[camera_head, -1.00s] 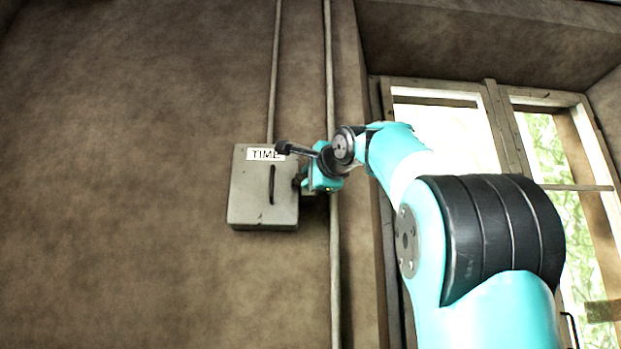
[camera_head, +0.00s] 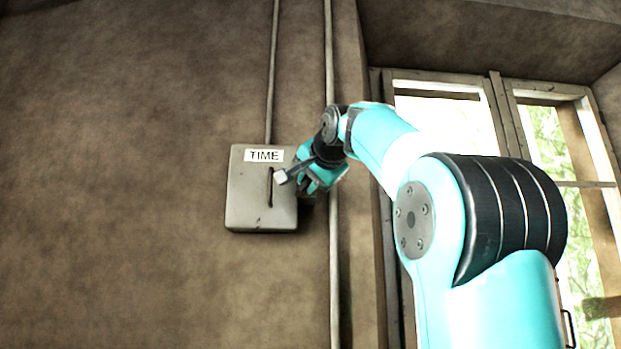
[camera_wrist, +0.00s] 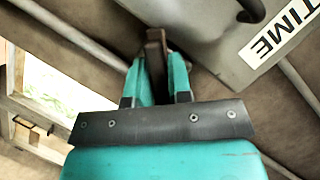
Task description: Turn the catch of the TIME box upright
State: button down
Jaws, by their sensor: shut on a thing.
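The TIME box (camera_head: 244,205) is a grey metal box on the wall, with a white TIME label (camera_head: 264,156) and a dark upright handle (camera_head: 270,187) on its front. The box also shows at upper right in the wrist view (camera_wrist: 205,45). My gripper (camera_head: 304,184) is at the box's right side and covers the catch in the head view. In the wrist view my gripper (camera_wrist: 160,66) is shut on a brown catch (camera_wrist: 154,42) that sticks up between the fingers beside the box. The catch's tilt against the wall cannot be told clearly.
A thin pipe (camera_head: 272,70) runs up from the box top. A longer pipe (camera_head: 335,260) runs down the wall just right of the box. A window (camera_head: 450,130) stands further right, behind my arm. The wall left of the box is bare.

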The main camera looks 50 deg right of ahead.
jog(key=shift+w+a+n+g, duration=0.1)
jog(key=shift+n+g, duration=0.4)
jog(key=shift+n, duration=0.2)
jog(key=n+g+p, duration=0.1)
jog(key=p, duration=0.1)
jog(key=shift+r+n+h+p, duration=0.1)
jog(key=shift+n+h+p, duration=0.3)
jog(key=n+g+p, duration=0.1)
jog(key=p, duration=0.1)
jog(key=shift+n+h+p, duration=0.3)
jog(key=shift+p, duration=0.1)
jog(key=shift+n+g+h+p, duration=0.35)
jog(key=shift+n+p, duration=0.25)
jog(key=shift+p, duration=0.35)
jog(key=shift+f, duration=0.25)
jog(key=c, duration=1.1)
grip_release()
jog(key=shift+r, duration=0.1)
